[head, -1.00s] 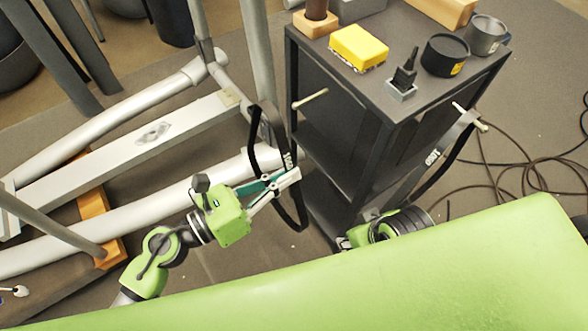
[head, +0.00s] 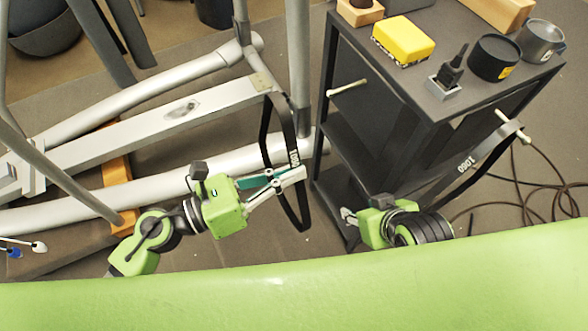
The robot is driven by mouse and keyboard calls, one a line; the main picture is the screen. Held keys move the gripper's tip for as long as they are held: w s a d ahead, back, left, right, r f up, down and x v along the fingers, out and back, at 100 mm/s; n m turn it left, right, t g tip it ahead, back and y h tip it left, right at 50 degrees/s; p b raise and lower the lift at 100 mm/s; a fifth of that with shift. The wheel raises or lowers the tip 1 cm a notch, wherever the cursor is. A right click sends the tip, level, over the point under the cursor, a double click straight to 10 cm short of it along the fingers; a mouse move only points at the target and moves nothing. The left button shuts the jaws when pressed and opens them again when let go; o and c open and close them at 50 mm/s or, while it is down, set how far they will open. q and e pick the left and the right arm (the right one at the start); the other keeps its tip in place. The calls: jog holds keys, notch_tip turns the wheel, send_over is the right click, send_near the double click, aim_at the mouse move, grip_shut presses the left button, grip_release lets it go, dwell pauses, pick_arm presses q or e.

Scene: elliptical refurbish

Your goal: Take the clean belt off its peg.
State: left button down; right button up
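A black belt loop (head: 265,140) with white lettering stands at the jaws of my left gripper (head: 298,174), left of the black cart. The jaws are shut on its right strand. Another black belt (head: 487,148), lettered 1060, hangs on the right peg (head: 510,127) of the cart; its lower part is hidden behind my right arm. The left peg (head: 348,88) is bare. I cannot tell from the looks which belt is the clean one. My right gripper (head: 347,214) is low in front of the cart, apart from both belts; its finger opening is too small to judge.
The cart top (head: 420,95) holds a yellow box (head: 403,41), a brush-like tool (head: 450,72), a black tin (head: 494,57) and a metal cup (head: 540,40). A grey tubular frame (head: 160,120) lies left. Cables (head: 535,190) lie on the floor at right.

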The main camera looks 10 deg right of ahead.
jog(key=shift+w+a+r+t+y+b, duration=0.1)
jog(key=shift+w+a+r+t, duration=0.2)
jog(key=shift+w, duration=0.4)
jog(key=shift+w+a+r+t+y+b, duration=0.15)
jog(key=shift+w+r+t, duration=0.25)
jog(key=shift+w, duration=0.25)
jog(key=shift+w+a+r+t+y+b, duration=0.15)
jog(key=shift+w+r+t, duration=0.2)
jog(key=shift+w, duration=0.35)
